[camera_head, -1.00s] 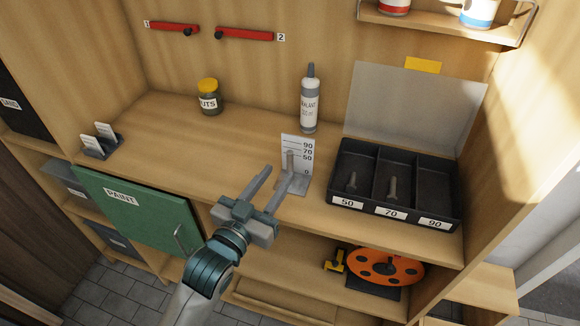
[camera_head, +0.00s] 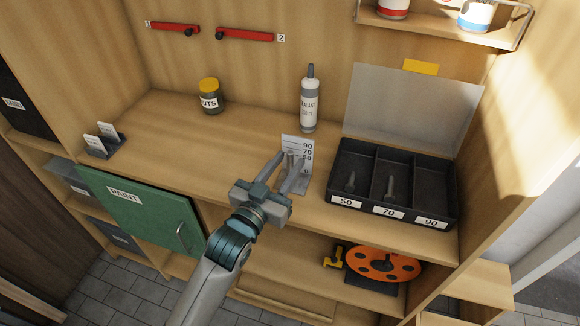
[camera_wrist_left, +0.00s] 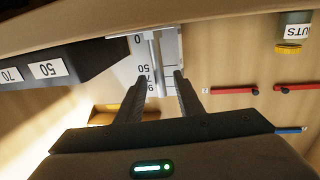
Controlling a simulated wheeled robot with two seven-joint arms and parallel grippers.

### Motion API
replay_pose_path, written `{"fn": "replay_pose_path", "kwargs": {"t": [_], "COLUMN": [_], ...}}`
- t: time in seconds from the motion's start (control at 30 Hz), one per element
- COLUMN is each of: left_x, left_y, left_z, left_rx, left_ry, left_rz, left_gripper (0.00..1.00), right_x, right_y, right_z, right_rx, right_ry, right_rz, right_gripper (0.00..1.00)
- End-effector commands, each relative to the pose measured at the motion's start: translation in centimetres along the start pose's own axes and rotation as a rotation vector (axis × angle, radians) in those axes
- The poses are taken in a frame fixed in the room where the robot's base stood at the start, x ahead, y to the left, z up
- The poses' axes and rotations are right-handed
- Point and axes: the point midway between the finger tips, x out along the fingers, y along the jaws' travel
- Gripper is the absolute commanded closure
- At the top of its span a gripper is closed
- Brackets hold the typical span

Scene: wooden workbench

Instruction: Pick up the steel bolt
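The steel bolt (camera_head: 291,158) stands upright at the gauge (camera_head: 297,143), a small plate marked 0, 50, 70 and 90. In the left wrist view the bolt (camera_wrist_left: 157,62) shows as a thin grey shaft in front of the scale. My left gripper (camera_head: 290,160) is open at the gauge. In the left wrist view its fingertips (camera_wrist_left: 160,77) lie on either side of the bolt, with gaps showing. The fingers partly hide the bolt in the head view. My right gripper is not in view.
A black tray (camera_head: 445,222) with compartments labelled 50, 70 and 90 stands right of the gauge; the 50 and 70 compartments each hold a bolt. A sealant bottle (camera_head: 309,105) stands behind the gauge, and a nuts jar (camera_head: 210,98) farther left.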

Motion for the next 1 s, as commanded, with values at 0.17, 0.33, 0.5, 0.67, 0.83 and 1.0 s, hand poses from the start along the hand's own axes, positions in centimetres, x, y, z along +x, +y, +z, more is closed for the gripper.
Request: {"fn": "replay_pose_path", "kwargs": {"t": [0.17, 0.33, 0.5, 0.67, 0.83, 1.0], "left_x": [0.0, 0.0, 0.0, 0.0, 0.0, 0.0], "left_y": [0.0, 0.0, 0.0, 0.0, 0.0, 0.0], "left_z": [0.0, 0.0, -0.1, -0.1, -0.4, -1.3], "left_rx": [0.000, 0.000, 0.000, 0.000, 0.000, 0.000], "left_ry": [0.000, 0.000, 0.001, 0.001, 0.001, 0.001], "left_rz": [0.000, 0.000, 0.000, 0.000, 0.000, 0.000], "left_gripper": [0.66, 0.93, 1.00, 1.00, 1.00, 1.00], "right_x": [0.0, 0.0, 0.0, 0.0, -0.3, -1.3], "right_y": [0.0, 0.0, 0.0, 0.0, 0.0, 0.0], "right_z": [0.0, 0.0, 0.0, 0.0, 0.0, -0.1], "right_rx": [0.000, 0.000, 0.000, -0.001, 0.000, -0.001], "right_ry": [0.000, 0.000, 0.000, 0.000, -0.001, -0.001], "right_rz": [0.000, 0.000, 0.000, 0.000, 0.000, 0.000], "right_gripper": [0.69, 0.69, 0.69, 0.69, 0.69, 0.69]}}
